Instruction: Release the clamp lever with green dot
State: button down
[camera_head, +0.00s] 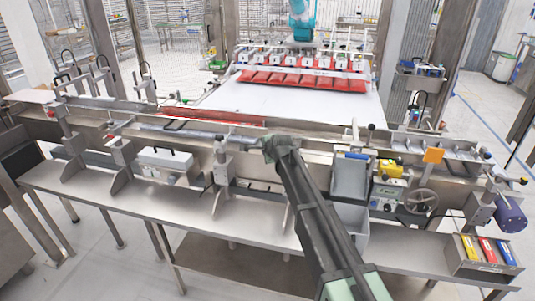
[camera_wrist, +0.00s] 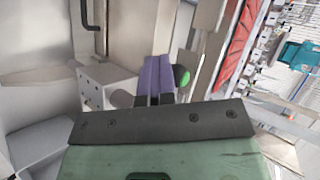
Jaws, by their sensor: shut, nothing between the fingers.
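In the wrist view, the two purple fingers of my gripper (camera_wrist: 153,78) are shut against each other with nothing between them. A round green dot (camera_wrist: 182,76) shows just right of the fingertips, on the dark end of a lever. The fingers hide part of that lever, so I cannot tell whether they touch it. A dark round knob or rod end (camera_wrist: 122,98) shows left of the fingers, beside a grey metal block (camera_wrist: 104,88). In the head view, my gripper is at the front rail beside an upright clamp post (camera_head: 221,165); its fingertips and the green dot are not clear there.
The long metal rail (camera_head: 180,139) runs across the front of the machine, with another clamp post (camera_head: 121,150) farther left. A grey bin (camera_head: 351,176), a yellow part (camera_head: 388,169) and a handwheel (camera_head: 421,201) stand to the right. The lower shelf (camera_head: 150,200) is mostly clear at left.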

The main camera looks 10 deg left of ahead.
jog(key=shift+w+a+r, duration=0.1)
jog(key=shift+w, duration=0.3)
jog(key=s+a+r+p, duration=0.2)
jog(key=s, duration=0.4)
jog(key=s+a+r+p, duration=0.2)
jog(key=s+r+p, duration=0.1)
jog(key=s, duration=0.2)
jog(key=shift+s, duration=0.35)
